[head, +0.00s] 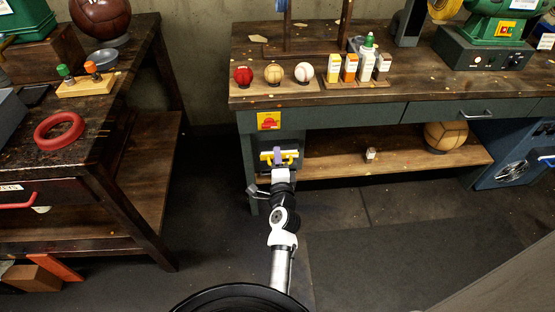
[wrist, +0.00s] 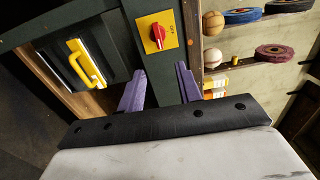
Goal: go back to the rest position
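My gripper (head: 279,163) is held out in front of the workbench's left leg, below the tabletop, with the arm stretched forward. In the wrist view my gripper (wrist: 160,84) shows two purple fingers spread apart with nothing between them. A yellow handle (wrist: 86,64) on a dark panel is left of the fingers, apart from them in that picture. A yellow plate with a red switch (wrist: 157,32) is just beyond the fingertips; in the head view the red switch plate (head: 269,121) is above my gripper.
The workbench (head: 340,98) carries a red ball (head: 243,76), a tan ball (head: 274,73), a white ball (head: 304,72) and small boxes. A larger tan ball (head: 446,136) is on its lower shelf. A left bench (head: 130,75) holds a red ring (head: 59,129). Floor between is clear.

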